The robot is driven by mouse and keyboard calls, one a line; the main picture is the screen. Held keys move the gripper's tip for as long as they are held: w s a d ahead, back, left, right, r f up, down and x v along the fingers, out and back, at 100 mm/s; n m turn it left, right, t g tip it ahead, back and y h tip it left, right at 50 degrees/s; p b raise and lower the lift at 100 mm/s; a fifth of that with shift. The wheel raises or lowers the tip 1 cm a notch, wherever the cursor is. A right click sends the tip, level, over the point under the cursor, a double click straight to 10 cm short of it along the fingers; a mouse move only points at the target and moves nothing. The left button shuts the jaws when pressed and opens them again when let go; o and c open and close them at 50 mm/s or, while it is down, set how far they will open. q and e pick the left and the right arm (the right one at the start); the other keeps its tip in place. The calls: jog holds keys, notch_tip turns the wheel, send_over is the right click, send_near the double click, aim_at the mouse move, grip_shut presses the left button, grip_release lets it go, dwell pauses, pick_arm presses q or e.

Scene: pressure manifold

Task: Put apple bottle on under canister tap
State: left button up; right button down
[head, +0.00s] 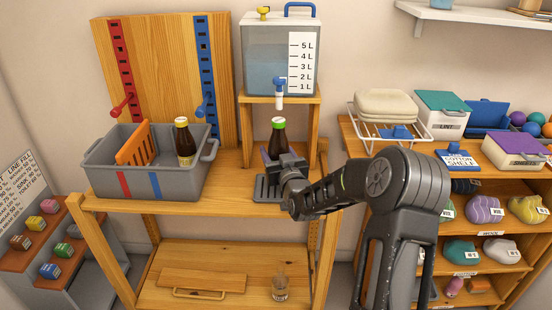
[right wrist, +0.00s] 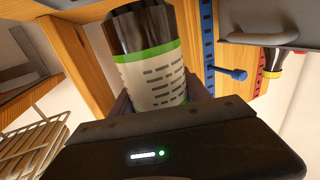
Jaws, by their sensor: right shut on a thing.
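A dark bottle with a green cap (head: 278,135) stands upright below the tap (head: 279,88) of the clear canister (head: 258,72). My right gripper (head: 279,158) is shut around its body from the front right. In the right wrist view the bottle (right wrist: 155,75) shows a cream label with a green band between the fingers; the print is too small to read. A grey slotted drip tray (head: 262,192) lies below the bottle; my gripper hides whether the base touches it. My left gripper is not in view.
A grey crate (head: 147,186) on the left holds an orange divider (head: 134,146) and a yellow-capped dark bottle (head: 184,142). The wooden canister stand (head: 248,125) has legs close around the bottle. A wire rack (head: 388,128) is to the right. A glass (head: 280,289) stands on the lower shelf.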

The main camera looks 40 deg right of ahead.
jog(key=shift+f, duration=1.15)
jog(key=shift+f, duration=0.2)
jog(key=c, duration=0.5)
grip_release()
jog(key=shift+r, duration=0.2)
jog(key=b+v, duration=0.1)
jog(key=v, duration=1.1)
jog(key=shift+f, duration=0.1)
